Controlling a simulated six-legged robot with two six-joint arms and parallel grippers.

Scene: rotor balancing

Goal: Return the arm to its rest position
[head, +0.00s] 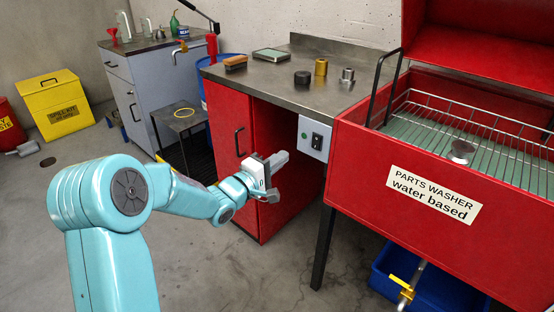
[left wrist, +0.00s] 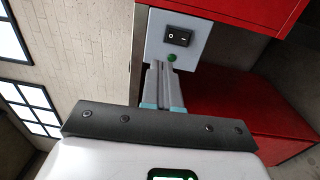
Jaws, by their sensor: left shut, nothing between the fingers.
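My left arm comes in from the left in the head view. Its gripper (head: 277,163) is in front of the red cabinet (head: 229,125), below the bench top. The fingers are shut with nothing between them. In the left wrist view the shut gripper (left wrist: 164,70) points toward a grey switch box (head: 313,138). The box carries a black rocker switch and a green light (left wrist: 172,57). The fingertips overlap the lower part of the box in that view; I cannot tell a touch from a gap there. My right gripper is not in view.
The metal bench (head: 285,75) holds a brush, a tray and several small metal parts. A red parts washer (head: 350,150) with a wire rack stands at the right, a blue bin (head: 440,287) under it. A low stand (head: 178,122) holds a yellow ring. Floor at the front is clear.

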